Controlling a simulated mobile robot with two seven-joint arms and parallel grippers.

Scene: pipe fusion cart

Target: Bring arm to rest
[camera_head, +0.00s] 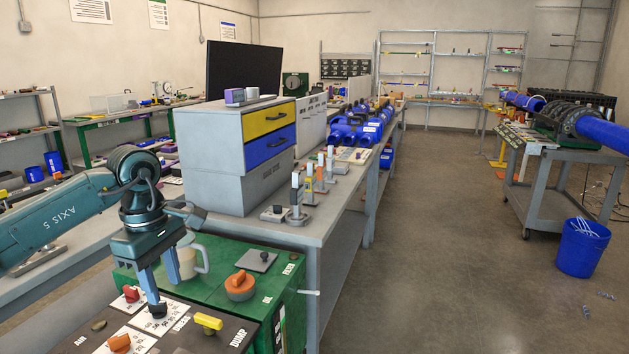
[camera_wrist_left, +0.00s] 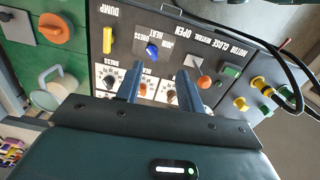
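My left gripper (camera_head: 163,292) hangs from the teal arm (camera_head: 60,220) at the lower left of the head view, pointing down over the dark control panel (camera_head: 195,341). The left wrist view shows its two fingers apart with nothing held between them (camera_wrist_left: 158,82). Behind the fingers lie the panel's dials, a blue knob (camera_wrist_left: 151,49) and a yellow lever (camera_wrist_left: 107,40). I cannot tell whether a fingertip touches the panel. My right gripper is in neither view.
A mug (camera_head: 188,262) stands close behind the fingers on the green cabinet (camera_head: 215,262), near an orange knob (camera_head: 240,287). A grey drawer unit (camera_head: 215,155) stands on the bench behind. Black cables (camera_wrist_left: 262,50) show in the wrist view.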

